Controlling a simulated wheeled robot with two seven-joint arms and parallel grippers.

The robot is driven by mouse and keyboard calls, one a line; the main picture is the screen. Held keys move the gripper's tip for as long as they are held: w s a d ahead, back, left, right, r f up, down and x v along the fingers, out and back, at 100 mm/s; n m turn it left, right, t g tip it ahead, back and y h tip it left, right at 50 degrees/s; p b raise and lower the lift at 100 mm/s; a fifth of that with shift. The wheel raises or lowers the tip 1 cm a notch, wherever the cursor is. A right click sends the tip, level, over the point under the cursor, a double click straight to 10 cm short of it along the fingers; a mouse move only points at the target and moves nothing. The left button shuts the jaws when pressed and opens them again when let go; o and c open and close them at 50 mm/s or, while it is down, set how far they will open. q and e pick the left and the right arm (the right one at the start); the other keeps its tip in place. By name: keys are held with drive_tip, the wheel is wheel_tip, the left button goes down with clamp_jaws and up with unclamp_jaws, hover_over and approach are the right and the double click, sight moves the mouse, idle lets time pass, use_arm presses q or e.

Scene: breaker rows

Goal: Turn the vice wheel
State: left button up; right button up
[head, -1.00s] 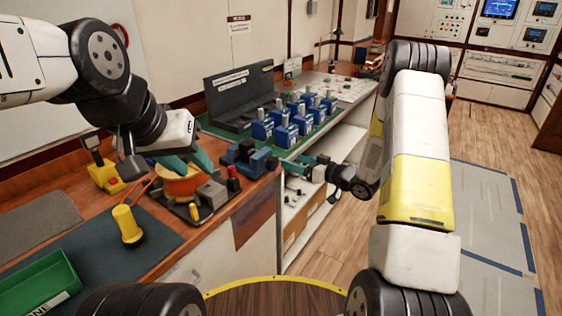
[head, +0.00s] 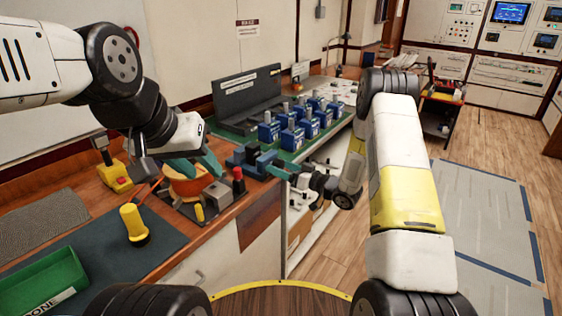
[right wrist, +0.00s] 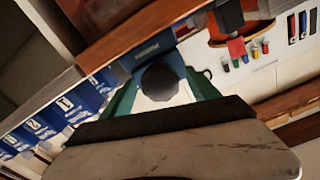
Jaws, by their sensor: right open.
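The blue vice (head: 248,158) sits at the front edge of the bench in the head view. In the right wrist view its blue body (right wrist: 150,55) is at top centre, with the dark round vice wheel (right wrist: 160,82) facing the camera. My right gripper (head: 277,167) is at the vice's front side. Its green fingers (right wrist: 160,95) are open, one on each side of the wheel; I cannot tell whether they touch it. My left gripper (head: 195,167) has its teal fingers apart, just over an orange round part (head: 190,187), away from the vice.
Several blue breakers (head: 290,137) stand on a green mat behind the vice. A grey block (head: 216,193) and a red-topped piece (head: 238,180) stand to its left. A yellow lamp-like piece (head: 133,224) and a green bin (head: 42,283) are at front left.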

drive_tip(key=c, duration=1.4)
drive_tip(key=shift+n, duration=0.4)
drive_tip(key=o, duration=1.4)
drive_tip(key=v, duration=0.8)
